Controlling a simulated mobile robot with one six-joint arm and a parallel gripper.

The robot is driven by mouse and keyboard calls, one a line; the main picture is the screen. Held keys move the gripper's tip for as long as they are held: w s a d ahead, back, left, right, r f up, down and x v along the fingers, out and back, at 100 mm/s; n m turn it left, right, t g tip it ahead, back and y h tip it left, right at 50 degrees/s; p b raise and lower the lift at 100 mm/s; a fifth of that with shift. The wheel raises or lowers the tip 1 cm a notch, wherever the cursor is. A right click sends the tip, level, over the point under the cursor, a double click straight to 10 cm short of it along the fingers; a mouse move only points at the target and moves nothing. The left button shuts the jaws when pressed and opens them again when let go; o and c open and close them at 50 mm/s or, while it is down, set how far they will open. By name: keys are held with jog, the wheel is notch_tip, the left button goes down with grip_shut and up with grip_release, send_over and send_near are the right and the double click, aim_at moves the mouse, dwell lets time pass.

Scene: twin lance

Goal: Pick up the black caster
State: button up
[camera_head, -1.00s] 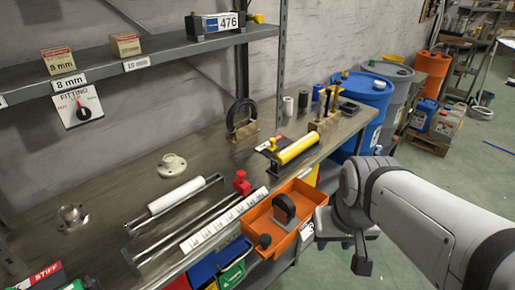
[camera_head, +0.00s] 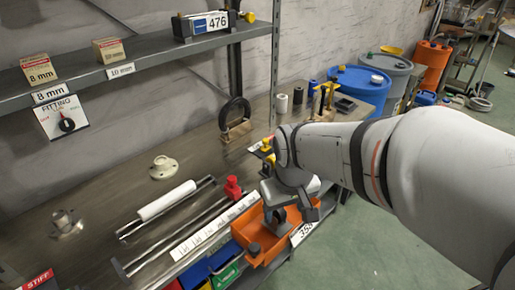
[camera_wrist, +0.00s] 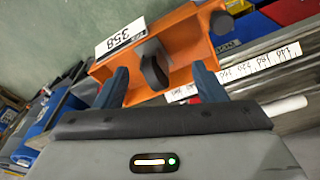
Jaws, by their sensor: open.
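A black caster (camera_wrist: 153,63), seen as a dark rounded wheel, stands in an orange bin (camera_wrist: 181,35) at the bench's front edge. In the head view, the caster (camera_head: 279,215) is partly hidden by my gripper (camera_head: 290,211). My gripper is open above the bin. In the wrist view, the blue fingers of my gripper (camera_wrist: 161,78) lie on either side of the caster in the picture, with nothing held. I cannot tell whether the fingertips reach down to its height.
A black knob (camera_head: 253,249) sits at the bin's near end. Blue and green bins (camera_head: 226,275) hang beside it. A white roller (camera_head: 167,200) and a red part (camera_head: 233,188) are on the bench behind. A large black ring (camera_head: 235,112) stands farther back.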

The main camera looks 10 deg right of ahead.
aim_at(276, 215)
jog(key=w+n+p, duration=0.1)
jog(key=w+p, duration=0.1)
jog(key=w+n+g+p, duration=0.1)
jog(key=w+n+p, duration=0.1)
jog(key=w, duration=0.1)
jog(key=w+f+n+p, duration=0.1)
jog(key=w+p, duration=0.1)
jog(key=w, duration=0.1)
jog(key=shift+w+d+f+g, duration=0.1)
jog(key=shift+w+g, duration=0.1)
jog(key=shift+g, duration=0.1)
jog(key=shift+w+f+n+p, duration=0.3)
jog(key=shift+n, duration=0.1)
jog(key=shift+w+f+p, duration=0.2)
jog(key=shift+f+p, duration=0.6)
jog(key=shift+f, duration=3.3)
jog(key=c, duration=1.3)
